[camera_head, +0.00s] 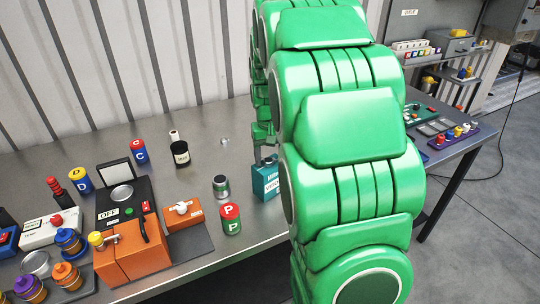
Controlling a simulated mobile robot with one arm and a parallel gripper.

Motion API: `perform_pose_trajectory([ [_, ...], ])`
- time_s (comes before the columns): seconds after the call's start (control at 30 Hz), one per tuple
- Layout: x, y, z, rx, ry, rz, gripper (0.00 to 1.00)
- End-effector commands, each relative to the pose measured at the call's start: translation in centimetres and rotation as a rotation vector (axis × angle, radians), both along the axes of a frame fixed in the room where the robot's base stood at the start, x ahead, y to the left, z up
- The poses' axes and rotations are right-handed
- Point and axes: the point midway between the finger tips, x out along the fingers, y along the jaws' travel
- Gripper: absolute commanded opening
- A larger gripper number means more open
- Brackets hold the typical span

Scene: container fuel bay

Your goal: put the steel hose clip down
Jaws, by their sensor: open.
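A small silvery piece (225,141) lies on the grey metal table left of my arm; it may be the steel hose clip, but it is too small to be sure. My gripper (264,156) is partly hidden behind my large green arm. It points down over the table, just behind a teal box (265,182). It is open, and I see nothing held in it. The space between and right of the fingers is mostly covered by the arm.
A green-red can (230,219), a small metal can (221,186) and a black jar (181,153) stand left of the teal box. An orange machine (128,256) and black scale (123,203) fill the left. Bare table (215,120) lies behind.

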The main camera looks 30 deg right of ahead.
Motion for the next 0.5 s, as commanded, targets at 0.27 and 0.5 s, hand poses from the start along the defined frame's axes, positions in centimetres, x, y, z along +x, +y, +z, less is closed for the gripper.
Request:
perform_pose_trajectory([
  [0.27,0.0,0.0,0.7,0.000,-0.001,0.000,0.64],
  [0.5,0.1,0.0,4.4,-0.001,-0.003,0.000,0.64],
])
